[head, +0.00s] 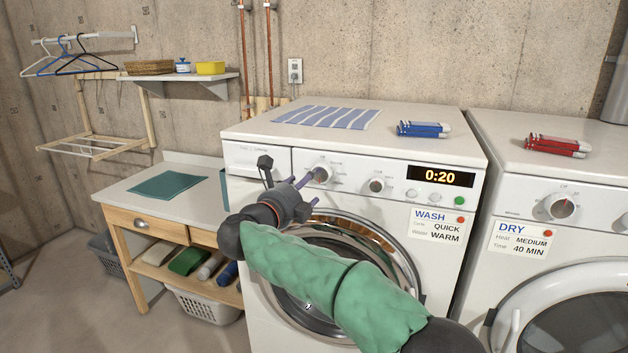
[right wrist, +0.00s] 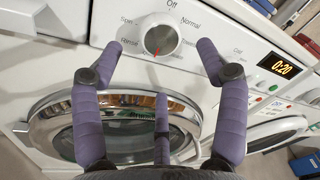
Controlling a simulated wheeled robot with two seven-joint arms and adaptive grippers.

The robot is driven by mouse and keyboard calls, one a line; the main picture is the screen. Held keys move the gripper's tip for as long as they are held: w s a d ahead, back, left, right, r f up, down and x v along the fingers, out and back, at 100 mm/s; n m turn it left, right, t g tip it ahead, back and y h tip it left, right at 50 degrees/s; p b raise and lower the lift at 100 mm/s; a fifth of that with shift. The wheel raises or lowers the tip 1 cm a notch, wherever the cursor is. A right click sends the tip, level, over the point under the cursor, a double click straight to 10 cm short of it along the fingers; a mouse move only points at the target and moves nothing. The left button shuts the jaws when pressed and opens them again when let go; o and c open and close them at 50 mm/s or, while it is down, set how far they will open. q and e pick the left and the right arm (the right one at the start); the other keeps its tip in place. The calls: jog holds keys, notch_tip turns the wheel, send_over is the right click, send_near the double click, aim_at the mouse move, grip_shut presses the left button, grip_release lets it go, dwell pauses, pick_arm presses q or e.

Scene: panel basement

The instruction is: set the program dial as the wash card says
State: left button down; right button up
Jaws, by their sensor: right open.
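The label there is too blurred to read. The wash card (head: 437,222) reads "QUICK" and "WARM". My right gripper (head: 307,188) is open in front of the dial. Its purple fingers (right wrist: 160,58) spread to either side, and I cannot tell whether they touch it. My left gripper is not in view.
A wooden bench (head: 160,232) stands at left. A striped cloth (head: 327,117) and blue items (head: 424,129) lie on the washer.

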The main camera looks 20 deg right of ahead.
jog(key=v, duration=0.6)
jog(key=shift+a, duration=0.1)
